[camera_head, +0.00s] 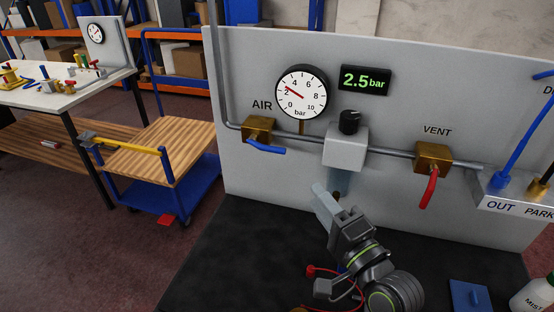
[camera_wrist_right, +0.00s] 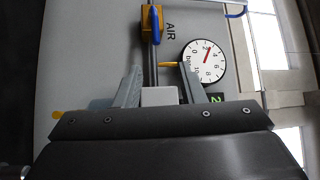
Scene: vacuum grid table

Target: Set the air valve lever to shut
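The air valve (camera_head: 258,130) is a brass body on the grey pipe, left of the regulator, under the "AIR" label. Its blue lever (camera_head: 265,147) points right, nearly along the pipe and tilted slightly down. In the right wrist view the blue lever (camera_wrist_right: 156,27) lies close to the line of the pipe. My right gripper (camera_head: 328,195) is below and right of the lever, in front of the panel, apart from it. In the right wrist view its two fingers (camera_wrist_right: 162,78) are spread with nothing gripped. My left gripper is not in view.
The regulator (camera_head: 345,148) with a black knob (camera_head: 350,121) is right of the air valve. The gauge (camera_head: 302,92) needle sits near 2 to 3; the display (camera_head: 365,80) reads 2.5 bar. The vent valve (camera_head: 433,158) has a red lever (camera_head: 429,187) pointing down. A bottle (camera_head: 535,298) stands lower right.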

